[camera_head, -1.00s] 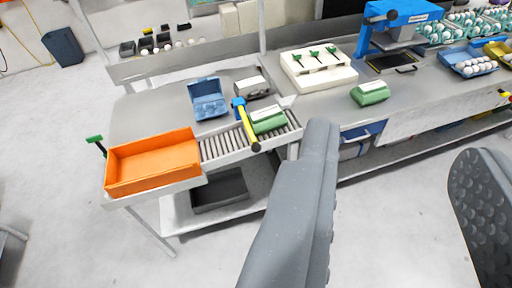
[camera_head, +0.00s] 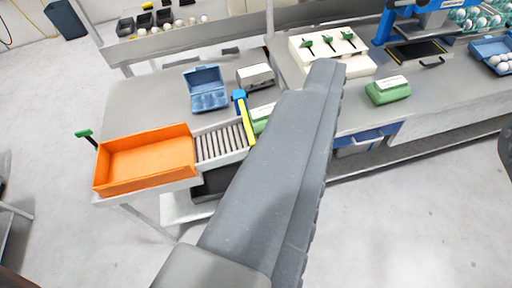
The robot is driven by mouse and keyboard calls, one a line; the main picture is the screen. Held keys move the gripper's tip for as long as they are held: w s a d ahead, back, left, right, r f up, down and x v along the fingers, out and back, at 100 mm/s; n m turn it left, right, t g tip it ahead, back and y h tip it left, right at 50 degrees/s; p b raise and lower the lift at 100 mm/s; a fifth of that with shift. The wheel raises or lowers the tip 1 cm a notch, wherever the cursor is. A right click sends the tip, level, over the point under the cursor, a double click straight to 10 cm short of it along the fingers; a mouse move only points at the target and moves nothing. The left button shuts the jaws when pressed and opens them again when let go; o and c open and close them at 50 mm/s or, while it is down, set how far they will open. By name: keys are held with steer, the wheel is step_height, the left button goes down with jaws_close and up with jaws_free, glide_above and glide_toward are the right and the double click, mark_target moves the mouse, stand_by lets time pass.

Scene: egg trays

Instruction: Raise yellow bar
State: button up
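The yellow bar (camera_head: 246,121) hangs from a blue mount (camera_head: 239,95) and slants down across the roller conveyor (camera_head: 220,143). My gripper (camera_head: 414,107) shows as one large grey finger crossing the middle of the view and a sliver of the other finger at the right edge. The fingers are wide apart with nothing between them. A green egg carton (camera_head: 262,118) on the conveyor is partly hidden behind this finger.
An orange tray (camera_head: 150,161) sits at the conveyor's left end. A blue open carton (camera_head: 205,90) and a grey carton (camera_head: 255,76) stand behind. A green carton (camera_head: 388,91) and a white block with green handles (camera_head: 325,55) are right. Floor in front is clear.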

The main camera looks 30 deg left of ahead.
steer(key=w+a+f+t+y+b, duration=0.1)
steer(key=w+a+f+b, duration=0.2)
steer(key=w+f, duration=1.1)
steer(key=w+a+f+y+b, duration=0.1)
steer(key=w+a+f+b, duration=0.3)
steer(key=w+f, duration=0.95)
steer(key=s+a+f+y+b, duration=0.2)
steer(key=a+f, duration=0.2)
steer(key=f, duration=0.8)
steer(key=s+a+f+n+y+b, duration=0.1)
steer(key=a+f+y, duration=0.15)
steer(key=f, duration=0.85)
steer(key=s+a+f+y+b, duration=0.15)
steer(key=a+f, duration=0.25)
steer(key=f, duration=0.8)
steer(key=b+x, duration=0.2)
steer(key=x, duration=1.1)
steer(key=shift+w+a, duration=0.2)
steer(key=shift+w, duration=0.1)
steer(key=shift+c, duration=0.3)
